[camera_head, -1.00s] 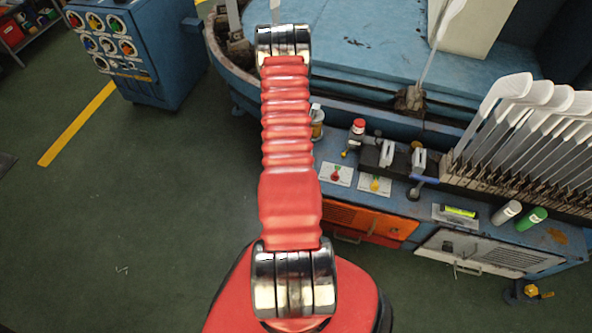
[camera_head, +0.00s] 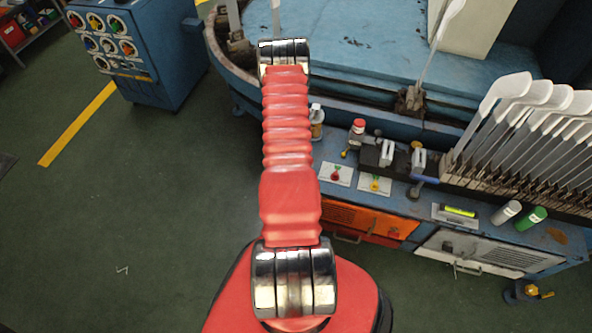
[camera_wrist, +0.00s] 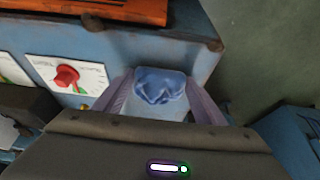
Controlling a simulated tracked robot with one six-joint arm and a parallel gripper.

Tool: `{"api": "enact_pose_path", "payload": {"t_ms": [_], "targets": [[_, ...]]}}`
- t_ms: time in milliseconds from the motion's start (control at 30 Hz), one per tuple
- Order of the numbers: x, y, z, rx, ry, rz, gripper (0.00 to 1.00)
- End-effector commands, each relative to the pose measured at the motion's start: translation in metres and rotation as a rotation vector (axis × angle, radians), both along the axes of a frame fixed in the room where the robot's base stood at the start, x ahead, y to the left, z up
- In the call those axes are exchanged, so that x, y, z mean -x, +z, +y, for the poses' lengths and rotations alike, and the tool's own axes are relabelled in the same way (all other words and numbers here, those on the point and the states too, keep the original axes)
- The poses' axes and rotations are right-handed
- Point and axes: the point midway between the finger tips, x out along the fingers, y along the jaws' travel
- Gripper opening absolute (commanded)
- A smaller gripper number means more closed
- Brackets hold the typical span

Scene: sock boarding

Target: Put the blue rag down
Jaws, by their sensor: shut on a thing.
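The blue rag (camera_wrist: 160,86) shows in the wrist view as a small folded piece of blue cloth. It sits between the two fingers of my gripper (camera_wrist: 160,100), which is shut on it. The rag is in front of the blue bench front and above the floor side of the bench, as seen from the wrist. I cannot tell whether it touches any surface. In the head view my arm hides the gripper and the rag.
A blue bench carries a red-knobbed card (camera_head: 335,175), a yellow-knobbed card (camera_head: 375,185), a spray bottle (camera_head: 317,122), a grey can (camera_head: 506,212), a green can (camera_head: 530,218) and a rack of white sock forms (camera_head: 500,105). Open green floor lies left.

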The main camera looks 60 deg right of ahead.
Motion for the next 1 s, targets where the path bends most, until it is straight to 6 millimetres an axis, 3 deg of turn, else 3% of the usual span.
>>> {"api": "enact_pose_path", "payload": {"t_ms": [33,267,300,533,767,1000], "targets": [[0.001,-0.008,0.001,-0.003,0.000,0.003,0.36],[0.001,-0.011,-0.001,0.001,0.000,0.001,0.36],[0.001,-0.011,-0.001,0.001,0.000,0.001,0.65],[0.001,-0.010,-0.001,0.002,-0.001,0.002,0.81],[0.001,0.001,-0.002,0.003,-0.003,0.001,0.83],[0.002,0.028,0.010,0.001,0.000,0.001,0.83]]}}
